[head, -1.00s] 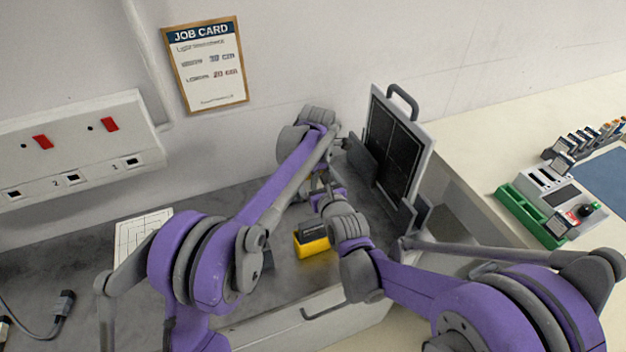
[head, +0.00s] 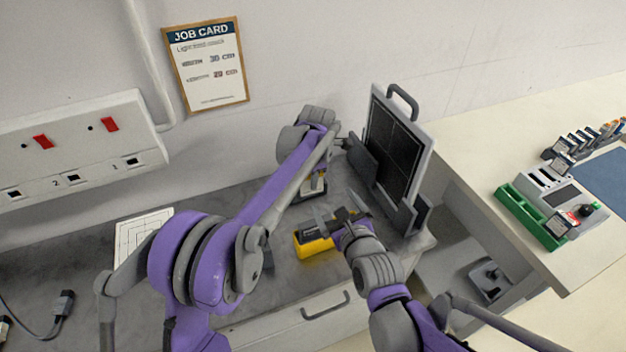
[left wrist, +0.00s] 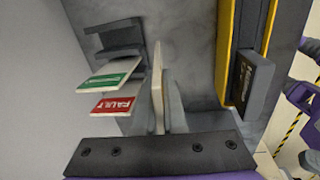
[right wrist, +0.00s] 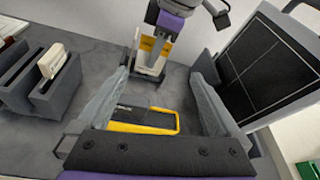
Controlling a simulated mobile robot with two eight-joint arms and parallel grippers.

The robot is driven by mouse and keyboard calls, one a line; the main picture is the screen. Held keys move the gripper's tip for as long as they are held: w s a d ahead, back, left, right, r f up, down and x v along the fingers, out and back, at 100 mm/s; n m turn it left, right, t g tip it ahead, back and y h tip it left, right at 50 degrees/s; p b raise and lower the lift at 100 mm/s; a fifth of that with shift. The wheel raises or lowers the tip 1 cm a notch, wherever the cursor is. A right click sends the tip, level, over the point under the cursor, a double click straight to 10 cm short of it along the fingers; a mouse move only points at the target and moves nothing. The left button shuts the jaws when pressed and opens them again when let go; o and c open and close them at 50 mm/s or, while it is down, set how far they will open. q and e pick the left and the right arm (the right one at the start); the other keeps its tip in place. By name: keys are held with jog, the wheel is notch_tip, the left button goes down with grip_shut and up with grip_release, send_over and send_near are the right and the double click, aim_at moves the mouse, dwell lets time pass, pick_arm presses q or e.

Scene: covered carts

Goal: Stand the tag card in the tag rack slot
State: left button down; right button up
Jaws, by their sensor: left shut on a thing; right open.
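My left gripper (left wrist: 157,95) is shut on a thin cream card (left wrist: 157,62), the tag card, seen edge-on between its fingers. Left of it, a dark rack (left wrist: 112,36) near the wall holds a green-marked tag (left wrist: 112,76) and a red tag reading FAULT (left wrist: 113,104). In the head view my left arm partly hides this area. My right gripper (head: 340,217) is open and empty above a yellow and black device (head: 316,246) on the worktop. In the right wrist view the device (right wrist: 150,120) shows between and beyond the spread fingers.
A dark slotted block (right wrist: 40,85) with a cream piece in it stands left in the right wrist view. A black panel with a handle (head: 394,150) stands upright at right. A side counter holds a grey unit with a green tray (head: 530,216). A drawer handle (head: 326,306) is in front.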

jog(key=s+d+f+n+g+h, duration=0.2)
jog(key=s+d+n, duration=0.4)
jog(key=n, duration=0.8)
jog(key=s+d+f+n+g+h, duration=0.2)
jog(key=s+d+n+g, duration=0.3)
jog(key=s+n, duration=0.5)
jog(key=shift+s+d+f+n, duration=0.4)
jog(key=shift+d+f+n, duration=0.55)
jog(key=shift+n, duration=1.85)
jog(key=shift+r, duration=0.15)
